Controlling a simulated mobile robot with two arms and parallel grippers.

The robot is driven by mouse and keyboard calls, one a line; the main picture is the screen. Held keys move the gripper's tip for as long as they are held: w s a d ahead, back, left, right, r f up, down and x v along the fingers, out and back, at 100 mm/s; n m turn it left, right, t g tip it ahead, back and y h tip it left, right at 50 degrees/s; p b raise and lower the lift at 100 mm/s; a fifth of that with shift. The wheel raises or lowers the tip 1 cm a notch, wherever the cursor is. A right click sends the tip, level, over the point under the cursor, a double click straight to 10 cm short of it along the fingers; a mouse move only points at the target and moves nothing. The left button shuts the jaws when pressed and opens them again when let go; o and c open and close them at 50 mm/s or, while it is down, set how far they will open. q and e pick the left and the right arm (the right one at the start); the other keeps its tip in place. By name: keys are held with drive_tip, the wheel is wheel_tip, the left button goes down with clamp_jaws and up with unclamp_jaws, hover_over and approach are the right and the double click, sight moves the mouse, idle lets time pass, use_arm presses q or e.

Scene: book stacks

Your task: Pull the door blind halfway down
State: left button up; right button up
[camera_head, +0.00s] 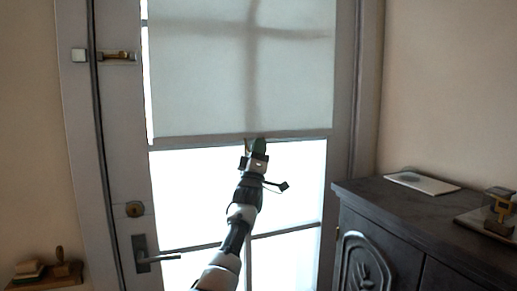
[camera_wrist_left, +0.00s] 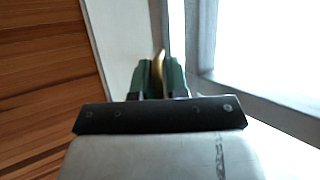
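The pale door blind (camera_head: 200,80) hangs over the upper part of the door's glass, and its bottom bar (camera_head: 200,140) lies about midway down the visible glass. My left gripper (camera_head: 257,146) is raised to the middle of that bar. In the left wrist view its green fingers (camera_wrist_left: 159,80) are close together around a small brass-coloured pull (camera_wrist_left: 159,60). How the pull joins the bar is hidden by the fingers. My right gripper is in neither view.
The grey door (camera_head: 122,175) has a lever handle (camera_head: 150,256), a lock and a latch on its left side. A dark cabinet (camera_head: 400,225) stands close on the right, with a flat pale item (camera_head: 423,183) on top. A small shelf with objects (camera_head: 45,275) is at lower left.

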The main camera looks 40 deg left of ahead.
use_arm(q)
drive_tip(key=o, duration=0.3)
drive_tip(key=b+v, duration=0.3)
drive_tip(key=v, duration=0.7)
drive_tip(key=shift+s+d+f, duration=0.1)
drive_tip(key=shift+s+f, duration=0.15)
drive_tip(key=shift+f, duration=0.05)
idle(0.3)
